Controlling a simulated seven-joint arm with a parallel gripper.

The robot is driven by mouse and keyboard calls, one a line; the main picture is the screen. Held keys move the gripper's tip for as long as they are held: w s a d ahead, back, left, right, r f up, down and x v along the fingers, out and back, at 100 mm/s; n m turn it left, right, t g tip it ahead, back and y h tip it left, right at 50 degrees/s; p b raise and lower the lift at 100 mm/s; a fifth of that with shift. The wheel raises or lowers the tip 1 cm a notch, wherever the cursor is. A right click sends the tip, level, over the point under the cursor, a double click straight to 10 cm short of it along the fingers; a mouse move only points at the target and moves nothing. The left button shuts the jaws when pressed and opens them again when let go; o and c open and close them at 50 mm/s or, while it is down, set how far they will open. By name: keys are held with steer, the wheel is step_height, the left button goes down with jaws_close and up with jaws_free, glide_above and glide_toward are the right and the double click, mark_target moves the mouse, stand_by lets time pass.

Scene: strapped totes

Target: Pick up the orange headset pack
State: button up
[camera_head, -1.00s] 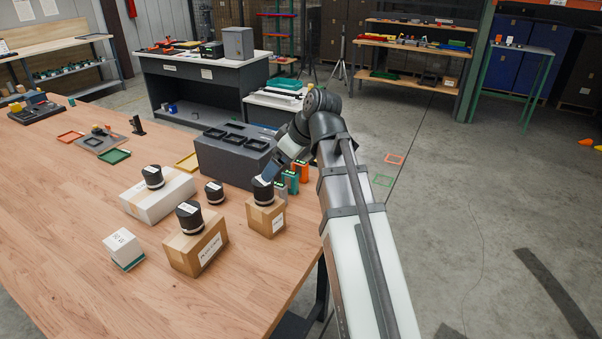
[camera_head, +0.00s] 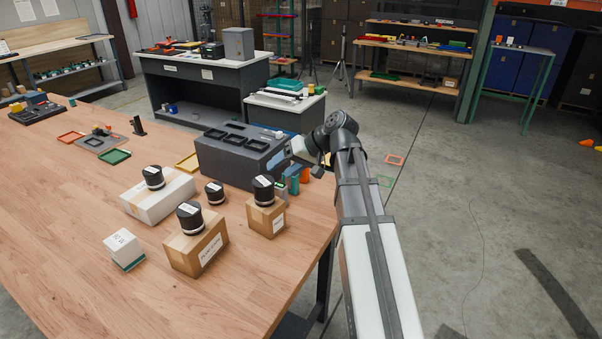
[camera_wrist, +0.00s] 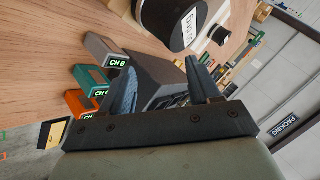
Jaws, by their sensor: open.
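The orange headset pack (camera_head: 304,175) stands at the table's right edge, beside the grey dock with several slots (camera_head: 238,160). In the wrist view the orange pack (camera_wrist: 76,103) shows left of my gripper, partly hidden behind the gripper's body. A teal pack (camera_wrist: 92,78) and a grey pack marked CH B (camera_wrist: 105,50) stand in a row with it. My gripper (camera_wrist: 160,66) is open and empty, with the dark dock behind its fingers. In the head view my gripper (camera_head: 279,160) is small and partly hidden, near the dock's right end.
Black cylinders sit on a small carton (camera_head: 266,222), a larger carton (camera_head: 197,250) and a white box (camera_head: 160,200). A loose black cylinder (camera_head: 215,192) stands between them. A white cube (camera_head: 124,248) is at the front left.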

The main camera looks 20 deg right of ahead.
steer(key=w+d+f+m+t+y, duration=0.1)
steer(key=w+d+f+m+t, duration=0.1)
steer(key=d+m, duration=0.4)
steer(key=w+d+f+m+t+y, duration=0.2)
steer(key=d+f+m, duration=0.4)
steer(key=m, duration=0.6)
steer(key=w+d+f+m+t+y, duration=0.1)
steer(key=w+d+f+m+t, duration=0.2)
steer(key=m, duration=0.6)
steer(key=shift+w+d+f+t+y, duration=0.2)
steer(key=shift+w+d+f, duration=0.25)
steer(key=shift+w+d, duration=0.35)
steer(key=shift+w+d+f+t+y, duration=0.1)
steer(key=shift+w+d+f+y, duration=0.1)
steer(key=shift+w+d+f, duration=0.5)
steer(key=shift+d+r+m, duration=0.1)
steer(key=shift+d+m, duration=0.1)
steer(key=shift+m, duration=0.2)
steer(key=x, duration=1.3)
steer(key=shift+w+r, duration=0.35)
steer(key=c, duration=1.1)
jaws_close()
steer(key=shift+r, duration=0.1)
